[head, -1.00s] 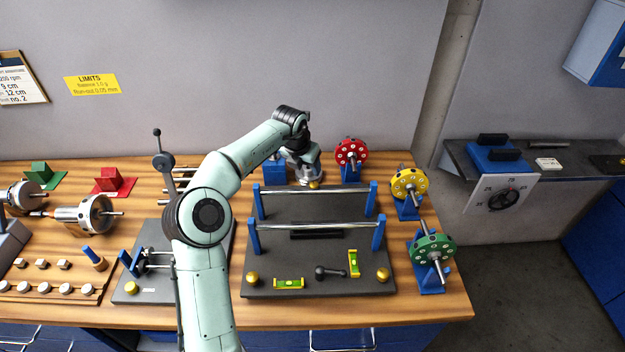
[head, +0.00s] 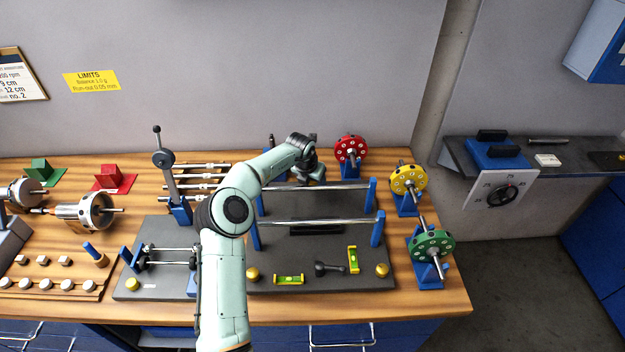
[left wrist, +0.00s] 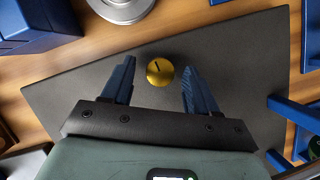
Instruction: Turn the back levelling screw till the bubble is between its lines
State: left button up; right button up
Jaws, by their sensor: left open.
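The back levelling screw (left wrist: 160,72) is a gold knob with a dark slot, at the back of the dark base plate (left wrist: 75,85) in the left wrist view. My left gripper (left wrist: 158,66) is open, with its two blue fingers on either side of the knob and a gap to each. In the head view the left gripper (head: 315,173) is over the plate's back edge, and the back screw is hidden there. Two yellow-green level vials, one crosswise (head: 289,280) and one lengthwise (head: 353,259), lie on the plate's front. Their bubbles are too small to judge. My right gripper is out of view.
Two steel rails (head: 310,222) on blue posts cross the plate. Gold screws stand at its front left (head: 253,274) and front right (head: 382,270). Red (head: 350,148), yellow (head: 409,179) and green (head: 433,245) rotors stand close by at the right.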

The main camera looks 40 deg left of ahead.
pick_arm(q)
jog(key=c, duration=1)
jog(key=shift+c, duration=0.2)
jog(key=n, duration=0.2)
jog(key=n+y, duration=0.1)
jog(key=n, duration=0.1)
jog(key=shift+w+d+g+y, duration=0.1)
jog(key=shift+d+g+y, duration=0.1)
jog(key=shift+g+y, duration=0.1)
jog(key=shift+n+g+y, duration=0.3)
jog(key=shift+n, duration=1.1)
jog(key=o, duration=1)
jog(key=shift+o, duration=0.2)
